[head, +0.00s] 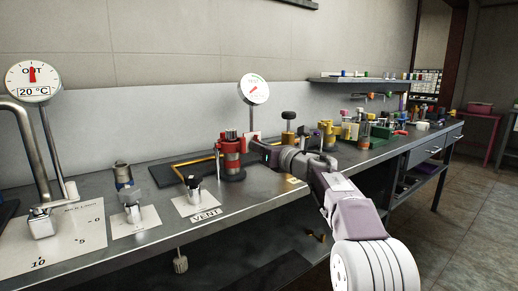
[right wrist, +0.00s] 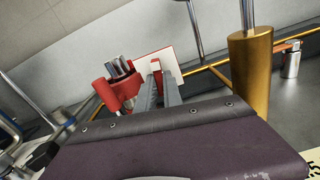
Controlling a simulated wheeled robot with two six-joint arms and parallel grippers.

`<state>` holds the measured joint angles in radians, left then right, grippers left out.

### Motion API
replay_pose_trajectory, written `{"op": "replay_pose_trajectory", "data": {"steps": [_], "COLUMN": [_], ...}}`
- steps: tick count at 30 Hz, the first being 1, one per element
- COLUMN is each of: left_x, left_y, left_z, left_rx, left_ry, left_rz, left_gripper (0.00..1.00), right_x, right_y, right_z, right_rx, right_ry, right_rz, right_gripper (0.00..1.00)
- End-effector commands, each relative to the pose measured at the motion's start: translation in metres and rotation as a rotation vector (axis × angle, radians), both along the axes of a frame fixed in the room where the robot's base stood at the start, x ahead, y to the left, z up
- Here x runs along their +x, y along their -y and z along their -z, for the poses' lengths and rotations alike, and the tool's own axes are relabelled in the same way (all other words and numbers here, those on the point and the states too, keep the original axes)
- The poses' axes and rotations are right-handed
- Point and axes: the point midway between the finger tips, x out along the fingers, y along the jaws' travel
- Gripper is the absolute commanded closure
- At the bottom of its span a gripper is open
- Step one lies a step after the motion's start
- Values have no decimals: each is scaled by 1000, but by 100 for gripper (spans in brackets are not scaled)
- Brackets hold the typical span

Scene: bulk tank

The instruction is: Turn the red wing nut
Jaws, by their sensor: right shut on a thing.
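The red wing nut (head: 230,150) sits on a dark round base on the bench, with grey metal prongs at its top. In the right wrist view the red body (right wrist: 110,93) is left of the fingers, beside a gauge's red-edged plate. My right gripper (head: 254,147) reaches it from the right, its fingers shut at the red part. In the right wrist view the fingertips (right wrist: 160,76) are close together, and the exact grip is hard to see. My left gripper is not in view.
A gauge (head: 254,89) stands behind the red part. A yellow-handled dark tray (head: 182,172) and small metal valves on white plates, one marked VENT (head: 206,215), lie left. A brass cylinder (right wrist: 250,75) stands right of the fingers. Several coloured fittings crowd the bench's right.

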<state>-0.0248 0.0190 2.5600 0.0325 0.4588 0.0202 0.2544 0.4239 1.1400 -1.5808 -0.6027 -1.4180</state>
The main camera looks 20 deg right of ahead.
Motion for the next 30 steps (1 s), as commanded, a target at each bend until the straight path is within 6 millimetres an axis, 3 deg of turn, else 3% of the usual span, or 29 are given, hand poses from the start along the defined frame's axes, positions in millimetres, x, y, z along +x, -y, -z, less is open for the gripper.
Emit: {"op": "replay_pose_trajectory", "data": {"steps": [11,12,22,26,30], "left_x": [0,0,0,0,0], "left_y": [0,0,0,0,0], "left_z": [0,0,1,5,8], "left_rx": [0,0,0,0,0], "left_ry": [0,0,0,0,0], "left_rz": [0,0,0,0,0], "left_gripper": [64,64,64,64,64], "right_x": [0,0,-1,-14,-39], "right_y": [0,0,1,6,15], "right_z": [1,1,0,1,1], "right_rx": [-2,-1,-1,-1,-1], "right_ry": [0,-1,0,0,1], "right_rz": [0,0,0,2,3], "right_gripper": [100,80,80,80,80]}}
